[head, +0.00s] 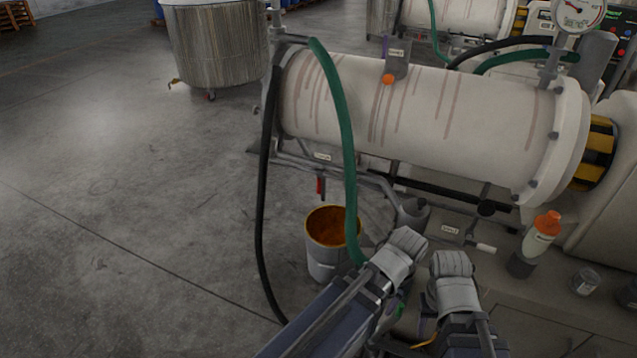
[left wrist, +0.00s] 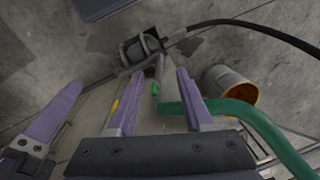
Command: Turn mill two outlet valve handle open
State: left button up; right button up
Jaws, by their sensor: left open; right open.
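The near mill is a pale, streaked horizontal cylinder (head: 420,110) in the head view; its tags are too small to read. A small red valve handle (head: 320,186) hangs downward below its left end, above a bucket. I cannot tell for sure which mill is number two. My left gripper (left wrist: 160,75) is open in the left wrist view, with nothing gripped. The handle is not seen there.
A grey bucket (head: 323,262) with orange-brown contents stands on the floor below the handle. A green hose (head: 345,140) and a black hose (head: 264,200) hang in front of the mill's left end. An orange-capped bottle (head: 536,243) stands at right. Floor at left is clear.

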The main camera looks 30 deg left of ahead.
pick_arm(q)
jog(key=w+a+r+n+t+p, duration=0.1)
jog(key=w+a+r, duration=0.15)
jog(key=w, duration=0.35)
jog(key=w+a+r+n+p, duration=0.1)
jog(key=w+a+p, duration=0.15)
jog(key=w, duration=0.25)
notch_tip(320, 180, up, 6)
jog(key=n+t+p, duration=0.3)
jog(key=n+p, duration=0.1)
send_over(319, 180)
jog(key=s, duration=0.2)
jog(key=shift+d, duration=0.15)
pick_arm(e)
notch_tip(319, 180, up, 8)
pick_arm(q)
jog(key=shift+f+b, duration=0.15)
jog(key=shift+b, duration=0.15)
pick_arm(e)
jog(key=shift+f, duration=0.2)
pick_arm(q)
jog(key=b+x, duration=0.7)
jog(key=shift+w+f, duration=0.2)
jog(key=shift+f, duration=0.05)
pick_arm(e)
notch_tip(319, 180, down, 7)
pick_arm(q)
jog(key=shift+r, duration=0.1)
jog(key=shift+c, duration=0.4)
